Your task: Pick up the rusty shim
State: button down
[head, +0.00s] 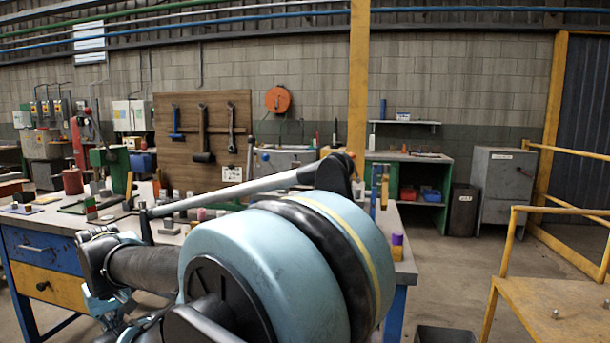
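I cannot pick out the rusty shim with certainty; several small parts lie on the workbench (40,222), and my arm covers much of its near side. The large pale blue joint and dark links of my arm fill the lower middle of the head view. What looks like my gripper (97,250) is at the left end of the arm, in front of the bench's drawers. Its fingers cannot be made out, so its opening and anything held are unclear.
A dark red cylinder (72,181) and a green machine (118,168) stand on the bench's left. A tool board (203,125) stands behind. A yellow-framed platform (560,300) is at right. Floor between it and the bench is mostly open, with a dark bin (445,335) low down.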

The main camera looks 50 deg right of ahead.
aim_at(295, 165)
jog(key=z, duration=0.05)
jog(key=k, duration=0.15)
jog(key=z, duration=2.95)
jog(key=k, duration=1)
jog(key=u, duration=0.95)
jog(key=i, duration=0.8)
